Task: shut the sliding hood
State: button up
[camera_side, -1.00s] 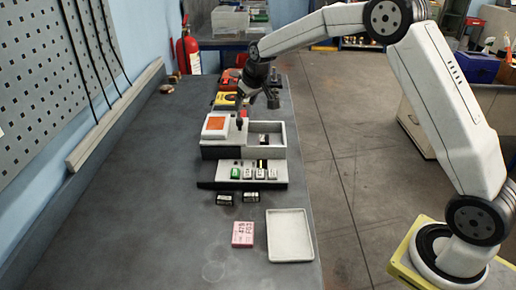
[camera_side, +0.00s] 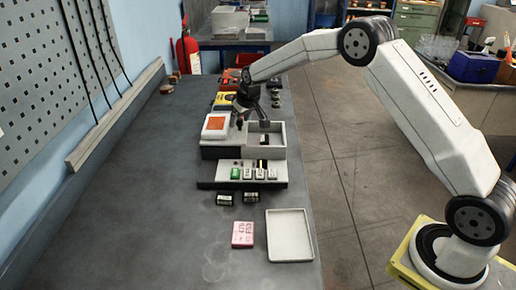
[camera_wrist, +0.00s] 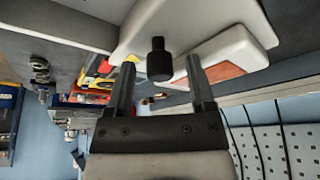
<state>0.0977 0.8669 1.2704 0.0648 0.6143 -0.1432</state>
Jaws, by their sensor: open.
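The sliding hood (camera_side: 216,126) is a white cover with an orange panel. It sits over the left part of the pale instrument box (camera_side: 226,153), leaving the right compartment uncovered with a small dark item inside. A black knob (camera_wrist: 159,60) stands on the white surface in the wrist view, where the hood's orange panel (camera_wrist: 218,70) also shows. My gripper (camera_side: 252,119) is open above the box, low near the knob. In the wrist view my gripper's two fingers (camera_wrist: 160,65) appear on either side of the knob. I see no contact.
A front ledge (camera_side: 242,185) holds a row of small labelled blocks. Two dark cylinders (camera_side: 238,199), a pink card box (camera_side: 243,234) and an empty white tray (camera_side: 290,235) lie nearer. A yellow meter (camera_side: 225,99) and other tools are behind.

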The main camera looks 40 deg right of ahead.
grip_shut()
dwell(1.4)
